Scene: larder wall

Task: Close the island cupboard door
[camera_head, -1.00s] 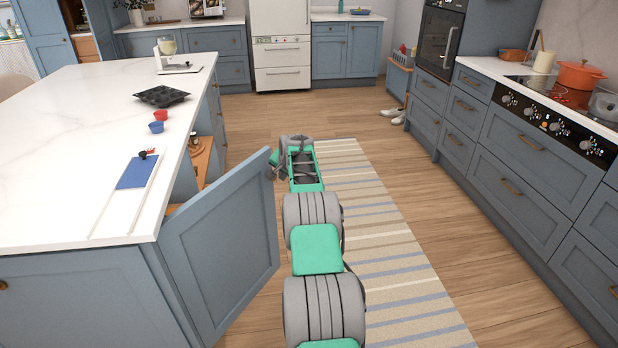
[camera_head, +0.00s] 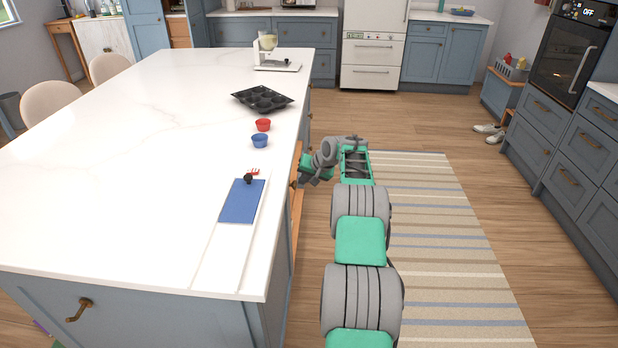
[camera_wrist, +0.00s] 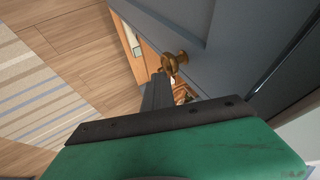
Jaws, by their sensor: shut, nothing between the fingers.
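The blue-grey island cupboard door (camera_wrist: 235,35) fills the upper right of the wrist view, with a brass knob (camera_wrist: 174,62) near its edge. Wood-coloured interior and small items show past that edge, so a gap is visible. In the head view the door is largely hidden below the worktop's right edge, where a wood-coloured strip (camera_head: 297,215) shows. My gripper (camera_head: 299,178) is shut and empty at the island's right side. In the wrist view its dark finger (camera_wrist: 157,92) is close to the knob; I cannot tell whether they touch.
A striped rug (camera_head: 440,240) lies right of my arm. Drawer units (camera_head: 560,150) stand at the far right.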

